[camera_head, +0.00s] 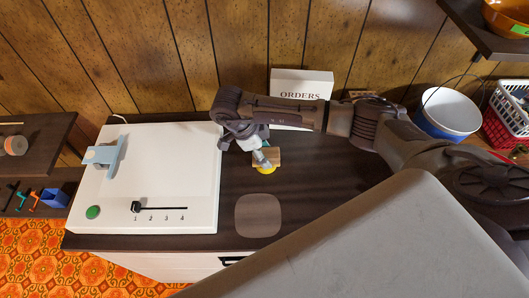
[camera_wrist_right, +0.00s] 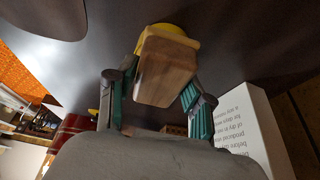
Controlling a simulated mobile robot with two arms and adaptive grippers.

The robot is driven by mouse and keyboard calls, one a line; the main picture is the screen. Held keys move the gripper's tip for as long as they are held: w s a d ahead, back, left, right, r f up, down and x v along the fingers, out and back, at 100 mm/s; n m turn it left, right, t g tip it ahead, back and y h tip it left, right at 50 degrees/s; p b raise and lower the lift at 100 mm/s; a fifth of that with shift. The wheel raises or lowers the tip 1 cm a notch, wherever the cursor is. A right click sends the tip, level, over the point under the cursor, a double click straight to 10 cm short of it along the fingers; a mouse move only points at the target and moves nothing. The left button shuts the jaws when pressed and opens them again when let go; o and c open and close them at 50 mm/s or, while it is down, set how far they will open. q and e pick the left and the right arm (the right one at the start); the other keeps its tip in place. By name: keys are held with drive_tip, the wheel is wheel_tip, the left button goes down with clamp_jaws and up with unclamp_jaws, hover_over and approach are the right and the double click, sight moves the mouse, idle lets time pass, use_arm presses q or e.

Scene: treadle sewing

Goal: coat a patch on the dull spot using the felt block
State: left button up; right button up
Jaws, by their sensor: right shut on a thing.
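The felt block (camera_head: 266,157) is a wooden block with a yellow felt face. My right gripper (camera_head: 262,156) is shut on it over the dark tabletop. In the right wrist view the wooden block (camera_wrist_right: 165,72) sits between the green-padded fingers of the right gripper (camera_wrist_right: 160,95). Its yellow felt (camera_wrist_right: 171,30) faces away from the wrist, close to the dark surface; I cannot tell whether it touches. The dull spot (camera_head: 258,215) is a paler rounded patch on the tabletop, below the block in the head view and apart from it. My left gripper is not in view.
A white machine bed (camera_head: 190,160) with a numbered slider (camera_head: 160,208) and green button (camera_head: 93,212) stands left of the spot. A white ORDERS box (camera_head: 301,84) stands behind. A white-and-blue bucket (camera_head: 450,110) and red basket (camera_head: 503,125) are at right. Bare tabletop surrounds the spot.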

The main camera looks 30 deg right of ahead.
idle(0.3)
drive_tip(key=shift+r+p, duration=2.3)
drive_tip(key=shift+r, duration=1.2)
drive_tip(key=shift+w+a+r+n+t, duration=0.15)
drive_tip(key=shift+r+n+t, duration=0.25)
drive_tip(key=shift+n, duration=0.3)
wheel_tip(320, 180, up, 7)
drive_tip(key=a+n+t, duration=0.1)
drive_tip(key=n+t, duration=0.3)
drive_tip(key=n, duration=0.6)
wheel_tip(320, 180, up, 8)
drive_tip(key=r+n+t+y, duration=0.15)
drive_tip(key=n+y, duration=0.25)
drive_tip(key=n, duration=0.8)
hover_over(264, 152)
drive_tip(key=s+a, duration=0.1)
drive_tip(key=a, duration=0.2)
drive_tip(key=shift+s+a+f, duration=0.1)
drive_tip(key=shift+s+f, duration=0.05)
drive_tip(key=shift+f, duration=0.35)
